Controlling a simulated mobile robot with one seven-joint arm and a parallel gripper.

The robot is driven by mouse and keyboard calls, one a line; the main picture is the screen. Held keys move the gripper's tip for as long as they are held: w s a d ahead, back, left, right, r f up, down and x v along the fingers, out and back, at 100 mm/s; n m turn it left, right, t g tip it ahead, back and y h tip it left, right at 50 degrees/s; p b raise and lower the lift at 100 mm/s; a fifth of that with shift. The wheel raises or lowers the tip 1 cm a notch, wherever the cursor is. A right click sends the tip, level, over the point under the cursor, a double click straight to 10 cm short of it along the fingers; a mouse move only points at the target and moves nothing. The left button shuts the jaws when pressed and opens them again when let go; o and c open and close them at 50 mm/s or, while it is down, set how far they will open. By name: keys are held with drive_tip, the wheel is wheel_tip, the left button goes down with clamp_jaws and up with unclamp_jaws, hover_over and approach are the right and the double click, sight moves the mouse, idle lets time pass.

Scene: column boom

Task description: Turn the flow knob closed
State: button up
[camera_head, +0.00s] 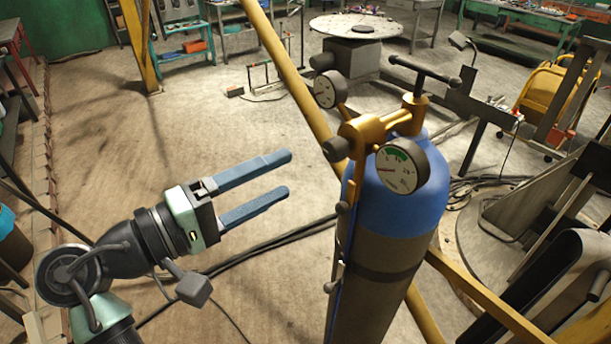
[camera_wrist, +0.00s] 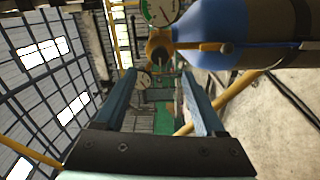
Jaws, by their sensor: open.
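A gas cylinder with a blue shoulder (camera_head: 400,205) and a grey body stands upright right of centre in the head view. On its top is a brass regulator (camera_head: 378,128) with a dark round knob (camera_head: 335,149) on its left side, which I take as the flow knob. A black T-handle (camera_head: 425,72) sits above the valve. My gripper (camera_head: 287,173) is left of the cylinder, open and empty, its blue fingers pointing at the regulator, apart from the knob. In the wrist view, the blue shoulder (camera_wrist: 205,32) is at upper right, beyond my open gripper (camera_wrist: 157,78).
One gauge (camera_head: 403,167) faces me at the regulator's front; another gauge (camera_head: 330,89) is at its back left. A yellow post (camera_head: 290,75) slants behind the cylinder. Cables (camera_head: 270,245) lie on the floor. The space between my fingertips and the regulator looks clear.

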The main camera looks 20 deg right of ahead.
drive_tip(key=shift+b+v, duration=0.45)
drive_tip(key=shift+v, duration=1.4)
